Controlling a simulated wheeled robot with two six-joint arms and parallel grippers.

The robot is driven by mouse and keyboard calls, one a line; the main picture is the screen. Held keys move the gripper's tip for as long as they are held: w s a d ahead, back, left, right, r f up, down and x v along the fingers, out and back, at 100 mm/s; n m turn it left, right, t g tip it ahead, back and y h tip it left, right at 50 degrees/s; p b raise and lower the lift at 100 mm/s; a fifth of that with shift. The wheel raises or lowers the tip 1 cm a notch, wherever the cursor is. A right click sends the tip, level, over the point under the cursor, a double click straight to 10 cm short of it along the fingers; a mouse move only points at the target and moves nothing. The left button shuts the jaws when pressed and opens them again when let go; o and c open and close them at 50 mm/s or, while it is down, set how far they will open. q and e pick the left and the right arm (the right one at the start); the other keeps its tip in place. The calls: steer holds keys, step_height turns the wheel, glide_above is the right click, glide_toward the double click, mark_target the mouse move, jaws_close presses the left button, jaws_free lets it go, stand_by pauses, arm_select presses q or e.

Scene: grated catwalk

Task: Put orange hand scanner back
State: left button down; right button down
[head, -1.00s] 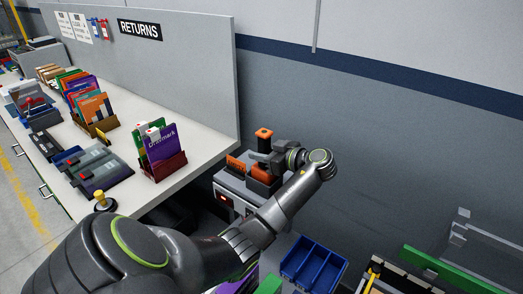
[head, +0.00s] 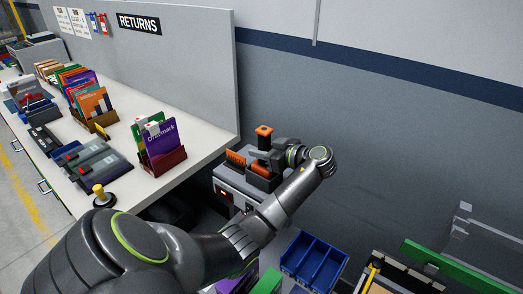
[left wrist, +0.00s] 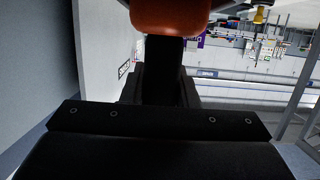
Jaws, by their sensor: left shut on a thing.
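The orange hand scanner (head: 264,131) is upright in the head view, with an orange top and a dark stem, over a black holder on a small grey cabinet (head: 226,176). My left gripper (head: 264,155) is shut around its dark stem. In the left wrist view, a rounded orange part of the scanner (left wrist: 170,14) is at the top, with its dark stem (left wrist: 163,62) between my fingers. More orange shows just below the gripper. The gripper hides much of the middle, so I cannot tell if the scanner's lower end rests in the holder. My right gripper is not in view.
Another orange piece (head: 236,158) stands close to the left of the scanner. The white counter (head: 207,145) with card racks is at left, backed by a grey panel (head: 190,60). A blue divided bin (head: 313,262) is below right. The wall is close behind.

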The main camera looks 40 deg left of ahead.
arm_select(q)
steer(key=c, duration=1)
jaws_free()
steer(key=shift+c, duration=0.2)
steer(key=shift+d, duration=0.25)
steer(key=b+v, duration=0.5)
steer(key=v, duration=1.2)
